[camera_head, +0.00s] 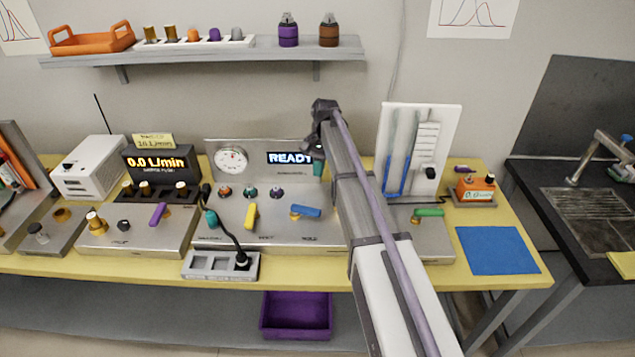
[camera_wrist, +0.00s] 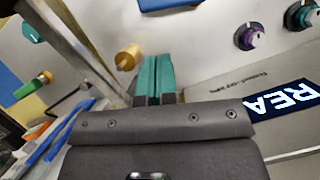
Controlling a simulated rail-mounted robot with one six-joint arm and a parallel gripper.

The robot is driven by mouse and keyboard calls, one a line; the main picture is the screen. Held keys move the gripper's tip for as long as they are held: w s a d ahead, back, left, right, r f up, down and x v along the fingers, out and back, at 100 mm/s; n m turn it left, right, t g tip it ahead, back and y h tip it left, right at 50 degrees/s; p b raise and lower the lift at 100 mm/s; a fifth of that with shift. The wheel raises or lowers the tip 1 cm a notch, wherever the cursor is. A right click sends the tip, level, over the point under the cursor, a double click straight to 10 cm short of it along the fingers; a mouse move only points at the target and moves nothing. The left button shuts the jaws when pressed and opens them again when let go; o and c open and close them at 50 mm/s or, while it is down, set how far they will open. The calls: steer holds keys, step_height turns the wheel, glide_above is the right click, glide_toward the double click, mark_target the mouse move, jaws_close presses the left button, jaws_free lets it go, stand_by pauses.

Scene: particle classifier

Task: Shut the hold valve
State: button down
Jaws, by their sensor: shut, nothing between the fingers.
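A blue lever handle (camera_head: 306,211) on a brass stem sits at the right of the central steel panel (camera_head: 270,232). A label below it is too small to read surely; it appears to be the hold valve. The handle lies roughly left-right, along the panel's front. Part of it shows at the top edge of the wrist view (camera_wrist: 157,4). My gripper (camera_head: 319,168) is above and behind the handle, in front of the display. In the wrist view its teal fingers (camera_wrist: 152,72) are together and empty, apart from the handle. A brass knob (camera_wrist: 128,57) shows beside the fingertips.
A yellow lever (camera_head: 250,216) stands left of the blue one, with several small knobs (camera_head: 250,191) behind. The lit READY display (camera_head: 288,158) is behind my gripper. A manometer board (camera_head: 418,150) and green lever (camera_head: 429,212) stand right of my arm.

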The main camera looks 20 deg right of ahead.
mark_target(306, 212)
steer(key=b+x, duration=0.8)
steer(key=x, duration=0.1)
steer(key=shift+f, duration=0.15)
